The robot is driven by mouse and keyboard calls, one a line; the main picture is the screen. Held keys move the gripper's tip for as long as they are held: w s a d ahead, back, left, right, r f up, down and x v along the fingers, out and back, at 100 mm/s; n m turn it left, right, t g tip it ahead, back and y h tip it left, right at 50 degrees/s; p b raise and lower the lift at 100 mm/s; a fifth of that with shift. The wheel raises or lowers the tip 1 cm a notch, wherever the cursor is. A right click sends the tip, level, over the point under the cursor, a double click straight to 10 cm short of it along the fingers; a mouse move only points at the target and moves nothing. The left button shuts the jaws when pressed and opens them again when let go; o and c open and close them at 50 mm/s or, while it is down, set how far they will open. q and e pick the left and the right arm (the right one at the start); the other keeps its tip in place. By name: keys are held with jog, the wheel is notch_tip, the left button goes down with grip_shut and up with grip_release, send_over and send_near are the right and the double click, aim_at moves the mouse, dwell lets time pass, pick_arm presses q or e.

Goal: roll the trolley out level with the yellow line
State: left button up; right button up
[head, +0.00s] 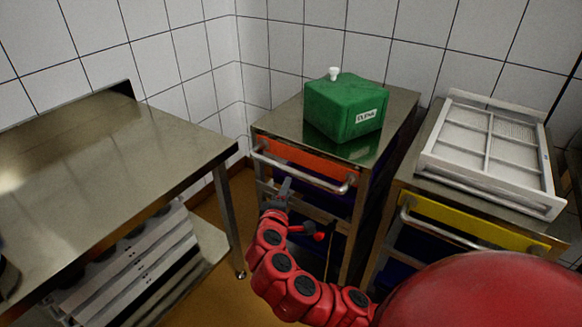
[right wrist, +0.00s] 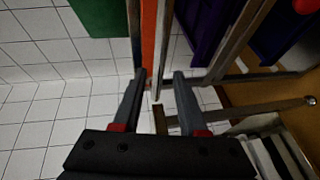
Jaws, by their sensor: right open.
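A steel trolley with an orange front panel (head: 300,162) stands against the back wall. Its bar handle (head: 312,177) runs across the front; the panel also shows in the right wrist view (right wrist: 149,35). A second trolley, with a yellow panel (head: 465,219) and its own handle (head: 440,228), stands to its right. My right gripper (head: 285,187) is open in front of the orange trolley, just below its handle. In the right wrist view the open fingers (right wrist: 158,88) point at the handle (right wrist: 163,45), and I cannot tell if they touch it. No yellow floor line is visible. My left gripper is out of view.
A green labelled container (head: 340,107) stands on the orange trolley. A white slotted rack (head: 490,150) lies on the other one. A steel table (head: 110,150) with a loaded lower shelf stands left. A strip of brown floor (head: 215,215) lies between.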

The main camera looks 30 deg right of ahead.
jog(key=x, duration=1.4)
jog(key=shift+f, duration=0.15)
grip_shut()
dwell(1.0)
